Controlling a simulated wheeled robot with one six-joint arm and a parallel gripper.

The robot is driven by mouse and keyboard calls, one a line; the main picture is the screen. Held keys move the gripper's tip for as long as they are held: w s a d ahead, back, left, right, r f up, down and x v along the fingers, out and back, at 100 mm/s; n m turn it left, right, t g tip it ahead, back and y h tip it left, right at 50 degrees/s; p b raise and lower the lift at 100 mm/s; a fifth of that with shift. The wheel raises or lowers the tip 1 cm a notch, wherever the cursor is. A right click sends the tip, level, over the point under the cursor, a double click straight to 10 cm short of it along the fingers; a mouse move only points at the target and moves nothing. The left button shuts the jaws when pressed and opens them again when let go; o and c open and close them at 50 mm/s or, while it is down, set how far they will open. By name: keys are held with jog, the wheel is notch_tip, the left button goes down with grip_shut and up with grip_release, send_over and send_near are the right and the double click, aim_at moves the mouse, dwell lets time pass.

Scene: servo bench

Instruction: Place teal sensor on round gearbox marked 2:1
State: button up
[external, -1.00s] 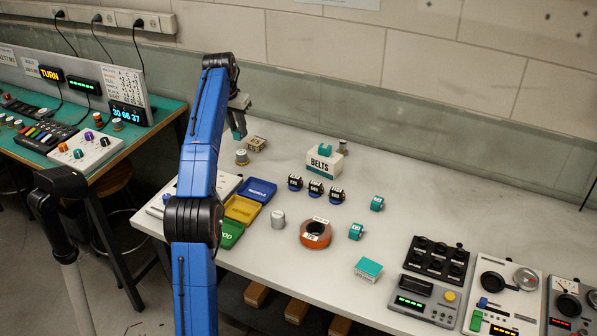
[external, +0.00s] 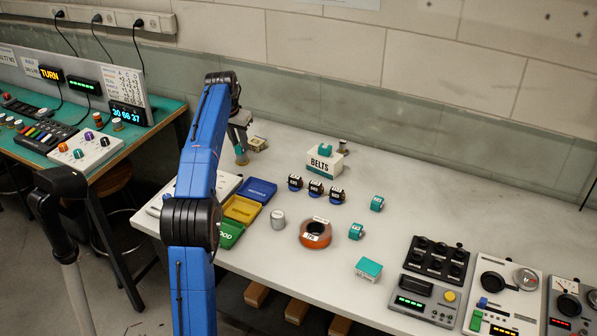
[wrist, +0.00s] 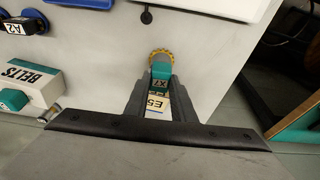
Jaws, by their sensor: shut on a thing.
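My gripper (wrist: 161,84) points down, shut on a teal sensor (wrist: 161,71) with a dark label that seems to read X7. The round gearbox (wrist: 158,54), with a gold toothed rim, lies directly under the sensor; its marking cannot be read. In the external view my gripper (external: 240,138) is low over the gearbox (external: 242,160), at the far left of the bench. The sensor is at or just above the gearbox top; contact cannot be told. The sensor and fingers hide much of the gearbox.
A pale box marked E5 (wrist: 156,103) shows between my fingers; it stands just behind the gearbox (external: 257,143). The BELTS box (external: 323,162) is to the right, with a teal piece on top. Blue, yellow and green trays (external: 259,190) lie nearer. Several labelled parts stand farther right.

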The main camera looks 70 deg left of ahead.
jog(key=o, duration=1)
jog(key=shift+r, duration=0.1)
jog(key=v, duration=1.2)
